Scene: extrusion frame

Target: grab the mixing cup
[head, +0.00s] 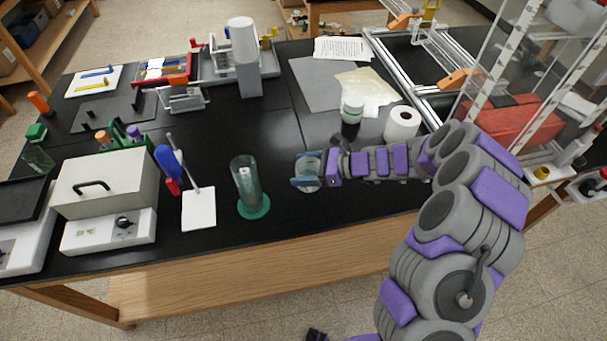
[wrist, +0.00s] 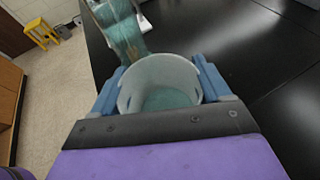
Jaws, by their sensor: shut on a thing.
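The mixing cup (wrist: 160,82) is a small clear cup with a teal tint at its bottom. In the wrist view it sits upright between the two blue fingers of my gripper (wrist: 162,90), which is shut on it from both sides. In the head view the cup (head: 311,166) is near the front middle of the black bench, at the end of my arm, with my gripper (head: 308,180) around it. I cannot tell whether the cup touches the bench or is lifted.
A tall clear cylinder on a teal base (head: 247,190) stands to the left of the cup; it also shows ahead in the wrist view (wrist: 122,35). A white plate (head: 199,208) lies further left.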

